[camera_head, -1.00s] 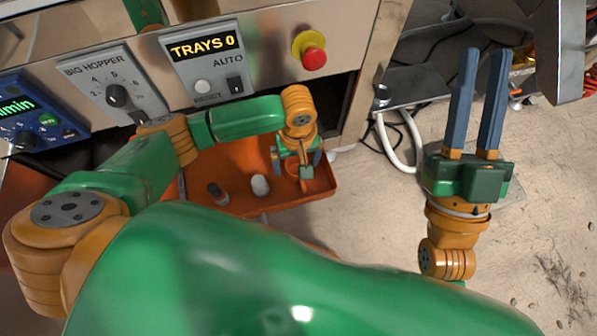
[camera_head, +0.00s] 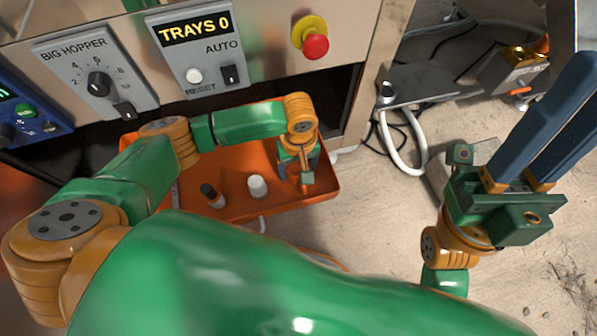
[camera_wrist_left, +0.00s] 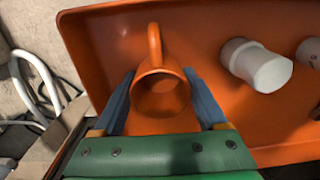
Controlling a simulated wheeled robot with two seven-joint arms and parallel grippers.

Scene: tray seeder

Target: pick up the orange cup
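The orange cup (camera_wrist_left: 158,75) stands in the orange tray, seen from above in the left wrist view with its mouth open and its handle pointing to the far side. My left gripper (camera_wrist_left: 160,98) has one blue finger on each side of the cup, both close against its wall. In the head view my left gripper (camera_head: 299,172) reaches down into the right end of the tray and mostly hides the cup. My right gripper (camera_head: 567,95) is open and empty, raised at the right with a gap between its blue fingers.
The machine panel with knobs and a red button (camera_head: 316,46) stands behind. A white hose (camera_head: 412,165) and cables lie right.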

